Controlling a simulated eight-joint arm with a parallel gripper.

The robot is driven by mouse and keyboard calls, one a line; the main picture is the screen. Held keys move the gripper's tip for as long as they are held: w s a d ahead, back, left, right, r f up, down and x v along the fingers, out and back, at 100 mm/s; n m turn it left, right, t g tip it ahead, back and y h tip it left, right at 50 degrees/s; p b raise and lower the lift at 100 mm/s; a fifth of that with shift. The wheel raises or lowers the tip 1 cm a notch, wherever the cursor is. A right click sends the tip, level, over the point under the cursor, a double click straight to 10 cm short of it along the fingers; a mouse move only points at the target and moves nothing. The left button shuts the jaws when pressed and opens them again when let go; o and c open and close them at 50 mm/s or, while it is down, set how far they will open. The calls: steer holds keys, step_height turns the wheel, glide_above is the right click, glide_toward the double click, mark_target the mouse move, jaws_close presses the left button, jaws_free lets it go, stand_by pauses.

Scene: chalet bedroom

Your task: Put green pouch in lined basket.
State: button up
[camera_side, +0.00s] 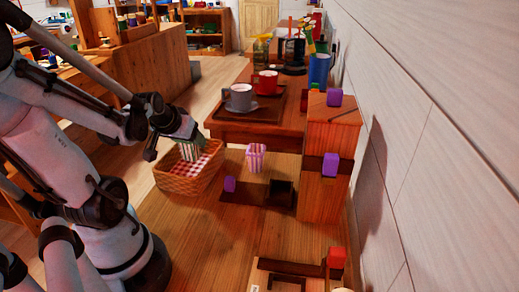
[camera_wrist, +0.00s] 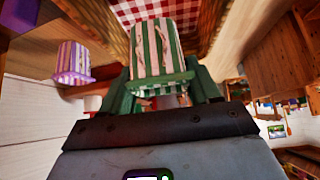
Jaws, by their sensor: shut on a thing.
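The green pouch, striped green and white, is held in my gripper (camera_side: 189,139); the pouch (camera_side: 190,153) hangs below the fingers in the side view. In the wrist view the pouch (camera_wrist: 157,48) fills the top middle, between the green fingers of my gripper (camera_wrist: 160,88). The pouch overlaps the basket's far part in the side view. In the wrist view the basket's lining (camera_wrist: 207,12) shows behind the pouch. I cannot tell how far the pouch is above the lining.
A purple-striped pouch (camera_side: 256,158) is right of the basket; it also shows in the wrist view (camera_wrist: 73,62). A low dark shelf (camera_side: 258,193) bears a purple block (camera_side: 229,184). A wooden table (camera_side: 245,133) with mugs stands behind.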

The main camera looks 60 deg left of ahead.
mark_target(183, 147)
steer(key=shift+s+a+f, duration=0.1)
steer(key=shift+a+f, duration=0.25)
steer(key=shift+f, duration=1.9)
steer(key=shift+f, duration=0.1)
steer(key=o, duration=1.1)
steer(key=shift+v, duration=3.85)
steer(key=w+d+r+m+h, duration=0.1)
steer(key=w+d+m, duration=0.1)
steer(key=d, duration=0.5)
steer(key=w+d+r+m+h, duration=0.1)
steer(key=w+d+m+h, duration=0.1)
steer(key=d, duration=0.4)
steer(key=w+d+r+m+t+h, duration=0.1)
steer(key=w+d+m, duration=0.2)
steer(key=w+d, duration=0.2)
steer(key=shift+w+d+r+m+h, duration=0.1)
steer(key=shift+d+r+m+h, duration=0.1)
steer(key=shift+d, duration=0.5)
steer(key=shift+d+r+m+h, duration=0.2)
steer(key=shift+d, duration=0.45)
